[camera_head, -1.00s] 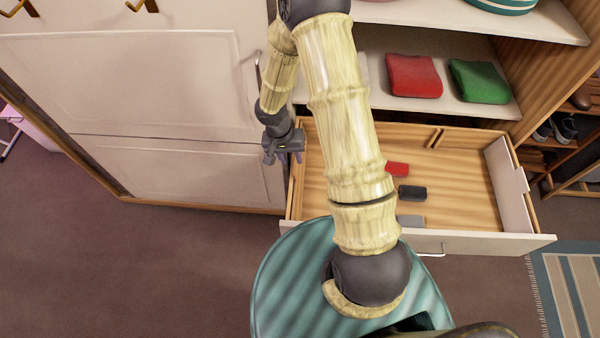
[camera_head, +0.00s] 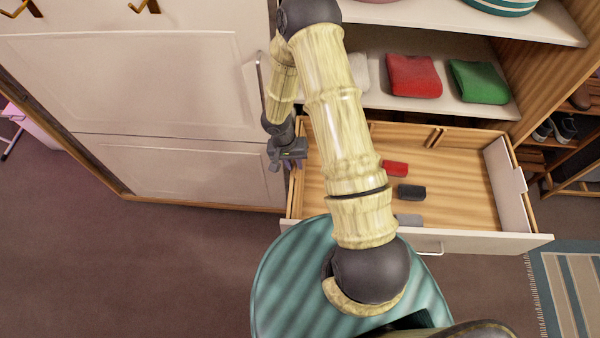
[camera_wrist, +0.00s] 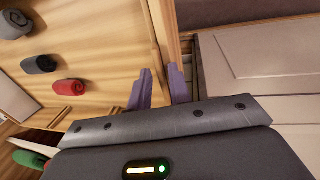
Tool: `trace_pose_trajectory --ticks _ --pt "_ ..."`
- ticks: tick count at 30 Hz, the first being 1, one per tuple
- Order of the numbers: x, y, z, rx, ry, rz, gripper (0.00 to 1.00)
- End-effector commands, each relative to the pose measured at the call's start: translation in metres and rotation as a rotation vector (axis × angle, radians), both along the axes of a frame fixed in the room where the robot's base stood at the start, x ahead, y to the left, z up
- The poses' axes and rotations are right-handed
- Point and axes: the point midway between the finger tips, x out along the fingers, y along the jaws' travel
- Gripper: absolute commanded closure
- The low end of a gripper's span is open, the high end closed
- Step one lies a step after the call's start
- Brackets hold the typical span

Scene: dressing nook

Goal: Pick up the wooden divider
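The drawer (camera_head: 455,190) is pulled out, with a wooden floor and walls. A short wooden strip (camera_head: 436,137) at its back wall looks like the divider; it also shows in the wrist view (camera_wrist: 58,118). I cannot be sure that it is the divider. My gripper (camera_head: 297,157) is at the drawer's left edge, away from that strip. In the wrist view my gripper (camera_wrist: 160,88) is open, its two purple fingers apart near the drawer's wooden side wall (camera_wrist: 152,35). Nothing is held. My arm hides part of the drawer.
Red (camera_head: 395,168), black (camera_head: 411,191) and grey (camera_head: 408,220) items lie in the drawer. Red (camera_head: 414,76) and green (camera_head: 479,81) folded cloths sit on the shelf above. A white cabinet door (camera_head: 180,165) stands close left of my gripper.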

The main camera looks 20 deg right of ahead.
Motion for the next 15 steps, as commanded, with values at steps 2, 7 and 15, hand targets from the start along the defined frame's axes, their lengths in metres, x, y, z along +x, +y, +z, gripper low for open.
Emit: trace_pose_trajectory --ticks 2,7,15 --pt "0.0001 -0.0001 0.0000 0.000 0.000 0.000 0.97" --pt "-0.0001 0.0004 0.0001 0.000 0.000 0.001 1.00" --pt "0.0002 0.0011 0.0009 0.000 -0.001 0.002 1.00"
